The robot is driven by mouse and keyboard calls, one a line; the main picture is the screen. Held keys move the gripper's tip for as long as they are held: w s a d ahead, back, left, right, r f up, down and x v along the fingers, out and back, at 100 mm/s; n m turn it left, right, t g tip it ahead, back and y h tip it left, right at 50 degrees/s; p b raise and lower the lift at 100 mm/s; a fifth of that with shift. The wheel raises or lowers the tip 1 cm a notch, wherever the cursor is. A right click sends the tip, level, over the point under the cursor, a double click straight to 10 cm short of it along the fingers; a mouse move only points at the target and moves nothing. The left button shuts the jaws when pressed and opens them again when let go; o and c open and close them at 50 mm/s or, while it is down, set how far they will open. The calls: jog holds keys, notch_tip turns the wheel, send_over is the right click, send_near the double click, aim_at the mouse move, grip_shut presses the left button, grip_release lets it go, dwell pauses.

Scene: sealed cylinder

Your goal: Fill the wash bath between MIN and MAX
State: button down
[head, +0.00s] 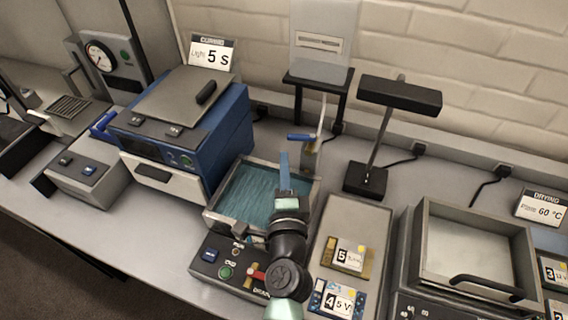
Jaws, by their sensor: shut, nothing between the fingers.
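The wash bath (230,227) is an open grey tank at the middle of the bench, with blue-green liquid (246,195) inside. MIN and MAX marks are not readable from here, so I cannot tell the level against them. Behind the bath's right corner stands a tap (309,150) with a blue lever (300,137). My gripper (284,156) is shut and empty over the right part of the bath, just short of the tap. A panel in front of the bath has a green button (225,272) and a red drain handle (258,275); my arm partly hides it.
A blue curing unit (228,125) stands left of the bath. A lamp on a stand (370,180) and a tray with labelled cards (348,254) are to the right. A drying box (415,235) with a black handle stands further right.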

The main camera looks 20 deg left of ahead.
jog(key=s+a+p, duration=0.1)
jog(key=s+a, duration=0.3)
jog(key=s, duration=0.4)
jog(key=shift+s+a, duration=0.3)
jog(key=shift+a, duration=0.1)
jog(key=shift+s, duration=0.1)
jog(key=shift+r, duration=0.15)
